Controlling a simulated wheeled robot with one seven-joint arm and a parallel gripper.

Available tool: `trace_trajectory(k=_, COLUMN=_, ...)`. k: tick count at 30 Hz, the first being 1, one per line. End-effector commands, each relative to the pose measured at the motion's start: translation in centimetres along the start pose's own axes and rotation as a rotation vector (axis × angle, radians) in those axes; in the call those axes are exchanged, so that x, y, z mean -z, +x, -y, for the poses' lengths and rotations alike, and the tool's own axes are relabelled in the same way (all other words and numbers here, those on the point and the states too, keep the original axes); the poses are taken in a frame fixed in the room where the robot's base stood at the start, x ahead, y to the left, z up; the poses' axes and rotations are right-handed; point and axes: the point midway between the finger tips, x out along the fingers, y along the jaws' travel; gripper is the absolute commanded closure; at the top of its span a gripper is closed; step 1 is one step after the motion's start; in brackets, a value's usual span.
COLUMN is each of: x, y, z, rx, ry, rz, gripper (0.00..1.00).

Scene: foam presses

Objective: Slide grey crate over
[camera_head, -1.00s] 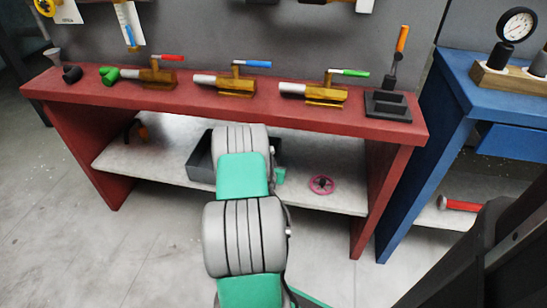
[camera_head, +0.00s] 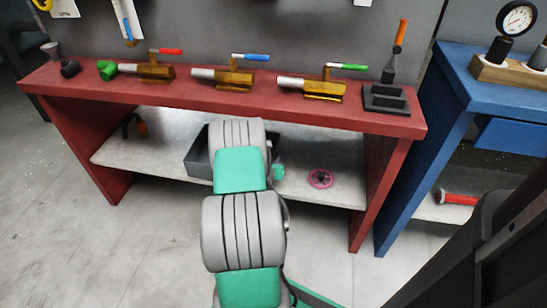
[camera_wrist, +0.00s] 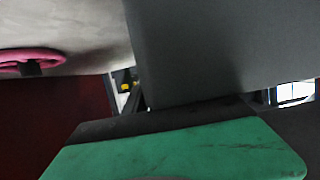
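The grey crate (camera_head: 199,160) stands on the pale lower shelf of the red bench. My arm covers its middle, and its dark right end shows past the arm. My gripper (camera_head: 278,171) is mostly hidden behind my arm; a small green part shows at the crate's right end. In the wrist view, a large plain grey surface (camera_wrist: 215,50), apparently the crate's wall, fills the upper right very close up. A green part of my gripper lies just below it. Whether they touch, and whether the fingers are open or shut, cannot be seen.
A pink handwheel (camera_head: 320,179) lies on the shelf right of the crate; it also shows in the wrist view (camera_wrist: 30,62). A dark-and-orange tool (camera_head: 136,127) lies at the shelf's left. Shelf between it and the crate is clear. The red bench top (camera_head: 222,100) hangs above.

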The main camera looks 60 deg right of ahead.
Motion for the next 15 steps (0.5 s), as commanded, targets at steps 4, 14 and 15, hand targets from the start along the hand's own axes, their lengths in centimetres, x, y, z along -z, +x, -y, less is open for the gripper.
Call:
trace_trajectory(k=4, x=0.2, y=-2.0, z=0.1, rx=0.003, ry=-0.002, rz=0.001, gripper=0.69)
trace_trajectory(k=14, x=0.1, y=-7.3, z=0.1, rx=0.001, ry=-0.002, rz=0.001, gripper=0.69)
trace_trajectory(k=15, x=0.1, y=-7.5, z=0.1, rx=0.002, ry=0.0, rz=0.001, gripper=0.69)
